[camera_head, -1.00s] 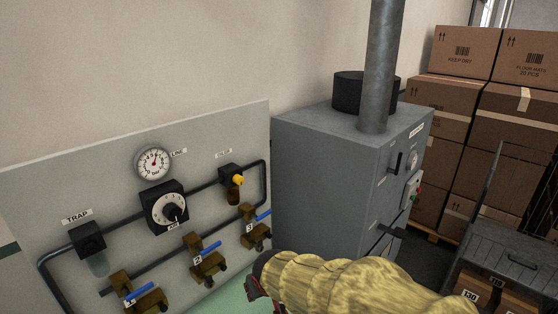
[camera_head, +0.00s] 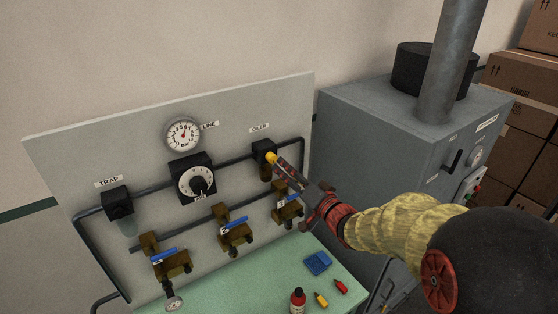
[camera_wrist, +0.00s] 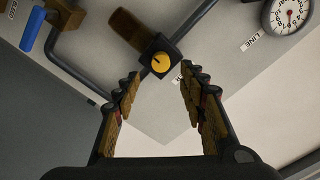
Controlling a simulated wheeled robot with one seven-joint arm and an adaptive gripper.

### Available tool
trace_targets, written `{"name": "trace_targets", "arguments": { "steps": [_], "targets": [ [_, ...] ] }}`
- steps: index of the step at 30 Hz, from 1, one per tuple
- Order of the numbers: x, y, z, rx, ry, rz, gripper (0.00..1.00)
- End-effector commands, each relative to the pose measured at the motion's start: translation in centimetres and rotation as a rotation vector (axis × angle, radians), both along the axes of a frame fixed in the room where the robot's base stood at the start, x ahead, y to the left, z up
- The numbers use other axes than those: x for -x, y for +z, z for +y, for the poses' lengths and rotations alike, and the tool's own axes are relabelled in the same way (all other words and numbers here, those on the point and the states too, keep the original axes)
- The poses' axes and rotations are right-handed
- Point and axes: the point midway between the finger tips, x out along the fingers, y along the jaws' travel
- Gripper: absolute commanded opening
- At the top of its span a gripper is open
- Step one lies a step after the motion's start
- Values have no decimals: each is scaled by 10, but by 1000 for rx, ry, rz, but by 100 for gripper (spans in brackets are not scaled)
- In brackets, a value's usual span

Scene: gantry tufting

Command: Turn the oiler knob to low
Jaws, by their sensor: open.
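The oiler (camera_head: 264,146) is a black block with a small yellow knob (camera_head: 271,157), at the upper right of the pipe panel, under a small label. A brown bowl hangs below it. My gripper (camera_head: 283,170) reaches in from the lower right, its fingertips close to the knob. In the wrist view, which looks inverted, the yellow knob (camera_wrist: 160,63) shows between and just beyond the open fingers (camera_wrist: 161,76). A short dark mark is on the knob's face; its setting cannot be read. No contact is visible.
Valve 3 (camera_head: 288,203) with its blue handle sits just below my gripper. The regulator dial (camera_head: 196,181) and pressure gauge (camera_head: 183,134) are to the left. A grey cabinet (camera_head: 375,140) stands at right. A green bench (camera_head: 250,282) holds bottles and a blue item.

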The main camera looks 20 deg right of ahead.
Motion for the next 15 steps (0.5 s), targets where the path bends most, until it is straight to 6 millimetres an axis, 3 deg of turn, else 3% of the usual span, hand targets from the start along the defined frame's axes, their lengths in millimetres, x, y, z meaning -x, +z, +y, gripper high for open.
{"name": "trace_targets", "arguments": {
  "steps": [9, 15],
  "targets": [
    [-46, 0, 16, 2, 1, 1, 42],
    [-61, 0, 20, 2, -1, 1, 42]
  ]
}}
